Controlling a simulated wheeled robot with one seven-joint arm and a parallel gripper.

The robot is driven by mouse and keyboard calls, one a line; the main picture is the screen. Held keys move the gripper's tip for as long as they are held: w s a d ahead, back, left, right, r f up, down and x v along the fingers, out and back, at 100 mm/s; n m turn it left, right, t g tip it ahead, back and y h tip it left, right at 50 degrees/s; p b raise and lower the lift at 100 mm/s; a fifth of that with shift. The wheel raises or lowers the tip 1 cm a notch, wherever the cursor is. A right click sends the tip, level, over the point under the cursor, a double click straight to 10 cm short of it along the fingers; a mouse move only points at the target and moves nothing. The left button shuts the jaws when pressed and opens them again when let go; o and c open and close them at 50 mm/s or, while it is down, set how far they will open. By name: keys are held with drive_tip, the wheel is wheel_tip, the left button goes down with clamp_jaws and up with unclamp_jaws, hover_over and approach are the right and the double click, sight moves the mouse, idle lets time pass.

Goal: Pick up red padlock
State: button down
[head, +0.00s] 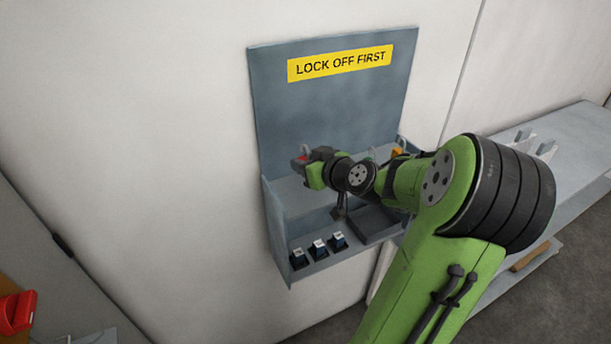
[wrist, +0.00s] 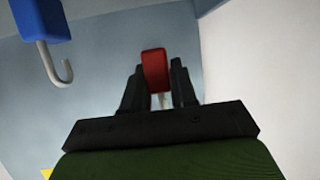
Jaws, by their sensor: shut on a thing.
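The red padlock (wrist: 155,70) is between the two dark fingers of my gripper (wrist: 158,84) in the wrist view, its red body up in the picture and a bit of pale shackle below it. My gripper is shut on it. In the head view only a small red patch of the padlock (head: 302,158) and a grey loop show at the tip of my gripper (head: 305,166), near the left end of the upper shelf. I cannot tell whether the padlock touches the shelf.
A grey wall station (head: 330,110) carries a yellow "LOCK OFF FIRST" sign (head: 340,63). Its lower shelf holds several dark blue items (head: 318,250) and a dark tray (head: 375,223). A blue padlock (wrist: 40,20) is left of my gripper in the wrist view. My arm hides the shelf's right part.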

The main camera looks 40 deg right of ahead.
drive_tip(key=s+a+b, duration=0.2)
drive_tip(key=s, duration=0.7)
drive_tip(key=s+a+b, duration=0.2)
drive_tip(key=s+a, duration=0.1)
drive_tip(key=s, duration=0.7)
drive_tip(key=shift+a+r, duration=0.25)
drive_tip(key=shift+r, duration=0.1)
drive_tip(key=shift+w, duration=0.15)
